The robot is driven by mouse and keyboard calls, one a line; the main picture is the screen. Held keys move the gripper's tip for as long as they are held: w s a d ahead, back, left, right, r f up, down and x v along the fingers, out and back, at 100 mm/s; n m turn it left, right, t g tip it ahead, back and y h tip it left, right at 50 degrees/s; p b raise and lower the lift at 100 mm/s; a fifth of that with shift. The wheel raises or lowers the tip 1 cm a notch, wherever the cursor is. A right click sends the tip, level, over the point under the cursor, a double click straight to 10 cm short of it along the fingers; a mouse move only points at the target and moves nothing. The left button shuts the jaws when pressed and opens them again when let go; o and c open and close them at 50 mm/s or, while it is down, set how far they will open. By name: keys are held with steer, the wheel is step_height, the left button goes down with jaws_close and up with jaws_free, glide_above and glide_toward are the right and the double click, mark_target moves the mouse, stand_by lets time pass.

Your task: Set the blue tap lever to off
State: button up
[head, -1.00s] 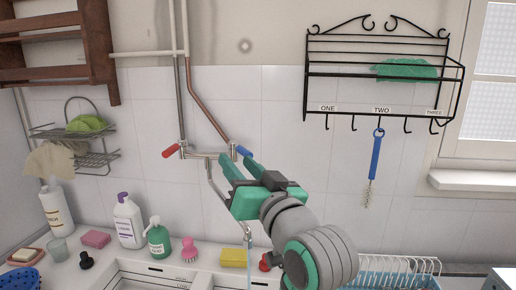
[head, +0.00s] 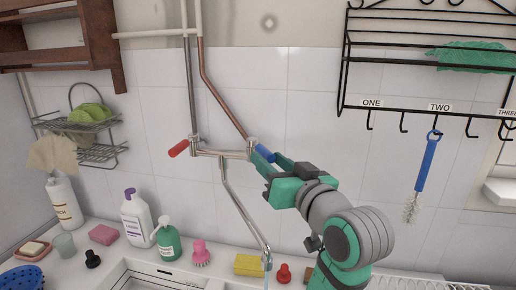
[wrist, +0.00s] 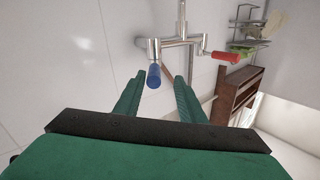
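The blue tap lever (head: 264,153) sits at the right end of the wall tap (head: 222,154), below the copper pipe, and points down and to the right. My gripper (head: 271,163) is open, its green fingers right at the lever. In the wrist view the blue lever (wrist: 153,76) shows between the two fingertips, nearer the left one; I cannot tell whether they touch. The red lever (head: 179,148) is at the tap's left end. A thin pale stream, seemingly water, shows below the spout (head: 266,262).
A black wire rack (head: 390,104) with hooks and a hanging blue brush (head: 425,165) is on the wall to the right. Bottles, sponges and a pink brush (head: 201,253) stand along the counter below. A wooden shelf (head: 62,42) is at upper left.

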mark_target(261, 146)
steer(key=x, duration=0.4)
steer(key=d+x, duration=0.1)
steer(key=x, duration=0.1)
steer(key=shift+w, duration=0.35)
steer(key=shift+w+a, duration=0.3)
